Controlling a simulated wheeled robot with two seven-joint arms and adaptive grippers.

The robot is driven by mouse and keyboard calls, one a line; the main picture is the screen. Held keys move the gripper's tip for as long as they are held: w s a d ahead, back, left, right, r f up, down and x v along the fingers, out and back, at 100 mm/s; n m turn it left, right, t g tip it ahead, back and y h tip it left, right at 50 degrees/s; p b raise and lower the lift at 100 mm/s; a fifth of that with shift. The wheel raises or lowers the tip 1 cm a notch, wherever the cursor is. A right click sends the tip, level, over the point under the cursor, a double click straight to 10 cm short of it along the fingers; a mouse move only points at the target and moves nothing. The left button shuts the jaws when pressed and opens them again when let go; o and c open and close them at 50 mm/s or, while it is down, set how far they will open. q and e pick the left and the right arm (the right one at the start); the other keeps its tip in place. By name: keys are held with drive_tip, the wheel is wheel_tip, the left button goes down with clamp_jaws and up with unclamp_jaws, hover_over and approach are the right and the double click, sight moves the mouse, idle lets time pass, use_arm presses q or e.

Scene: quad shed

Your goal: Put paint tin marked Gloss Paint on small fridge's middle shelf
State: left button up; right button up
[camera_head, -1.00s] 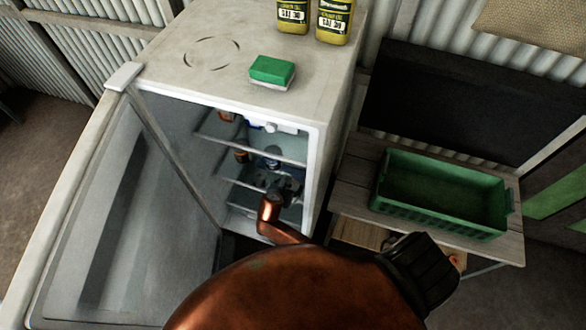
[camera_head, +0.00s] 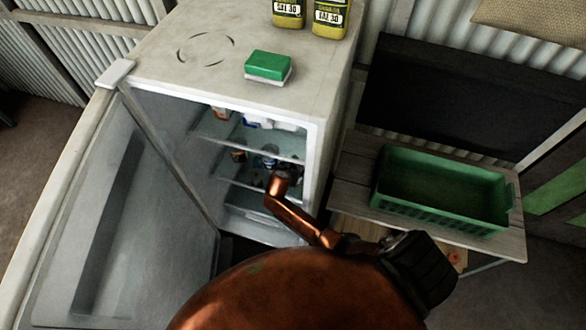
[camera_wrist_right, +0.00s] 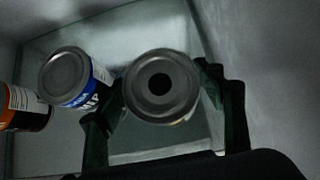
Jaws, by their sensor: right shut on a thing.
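The small fridge (camera_head: 190,60) stands with its door open to the left. Its middle shelf (camera_head: 228,171) shows inside. My right arm reaches in, and the right gripper (camera_head: 284,172) is at about that shelf, small and partly hidden. In the right wrist view the right gripper (camera_wrist_right: 163,88) is shut on a round tin (camera_wrist_right: 160,105), seen end-on with a dark round centre. Its label is turned from view, so I cannot read whether it says Gloss Paint. My left gripper is not in view.
Close left of the held tin are a blue-and-white tin (camera_wrist_right: 72,78) and an orange-and-black tin (camera_wrist_right: 22,108). A green sponge (camera_head: 268,66) and oil bottles (camera_head: 330,15) stand on the fridge. A green crate (camera_head: 440,215) is on the bench at right.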

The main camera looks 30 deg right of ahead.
drive_tip(key=shift+w+r, duration=0.1)
drive_tip(key=shift+r, duration=0.05)
drive_tip(key=o, duration=2)
drive_tip(key=shift+s+a+r, duration=0.2)
drive_tip(key=shift+r, duration=0.05)
drive_tip(key=p+v, duration=0.1)
drive_tip(key=v, duration=0.2)
drive_tip(key=shift+f, duration=0.1)
drive_tip(key=s+a, duration=0.2)
drive_tip(key=a, duration=0.1)
drive_tip(key=s+a+p, duration=0.1)
drive_tip(key=s+a, duration=0.4)
drive_tip(key=shift+s+a+f, duration=0.15)
drive_tip(key=shift+s+a, duration=0.1)
drive_tip(key=shift+a, duration=0.15)
